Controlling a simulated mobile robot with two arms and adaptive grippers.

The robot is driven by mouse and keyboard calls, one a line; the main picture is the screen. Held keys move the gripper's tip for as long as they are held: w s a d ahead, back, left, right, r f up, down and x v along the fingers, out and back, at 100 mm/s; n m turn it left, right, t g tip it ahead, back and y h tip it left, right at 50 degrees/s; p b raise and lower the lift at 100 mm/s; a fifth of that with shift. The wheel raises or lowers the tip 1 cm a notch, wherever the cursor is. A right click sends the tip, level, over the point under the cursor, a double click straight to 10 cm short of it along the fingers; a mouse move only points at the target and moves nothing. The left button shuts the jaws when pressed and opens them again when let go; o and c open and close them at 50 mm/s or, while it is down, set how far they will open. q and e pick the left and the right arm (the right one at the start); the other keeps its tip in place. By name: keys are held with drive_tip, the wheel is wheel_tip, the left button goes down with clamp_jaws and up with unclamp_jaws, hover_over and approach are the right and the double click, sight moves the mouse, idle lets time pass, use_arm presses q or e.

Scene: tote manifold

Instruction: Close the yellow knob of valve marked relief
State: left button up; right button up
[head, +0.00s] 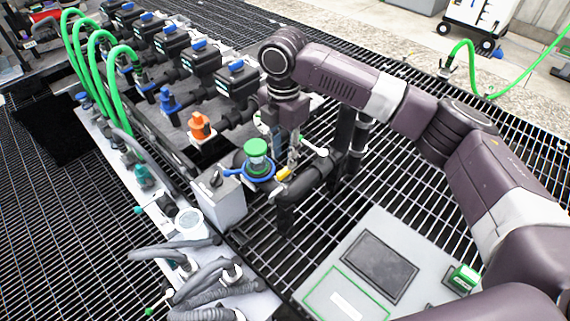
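The yellow knob (283,174) is small and sits on the dark pipe at the near end of the manifold, just right of a blue ring with a green-capped clear part. My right gripper (286,166) points down from above, its fingertips right at the knob. The fingers look spaced apart, but I cannot tell whether they touch the knob. No readable "relief" marking shows. My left gripper is not in view.
The green-capped part (257,155) stands close left of the gripper. A white lever (314,148) is close right. A grey box (216,197), an orange valve (201,126) and several black blocks with blue tops line the manifold. A grey panel (330,250) lies in front.

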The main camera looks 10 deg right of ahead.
sight(284, 170)
wheel_tip(284, 170, down, 5)
drive_tip(key=shift+r, duration=0.1)
drive_tip(key=shift+c, duration=0.2)
clamp_jaws()
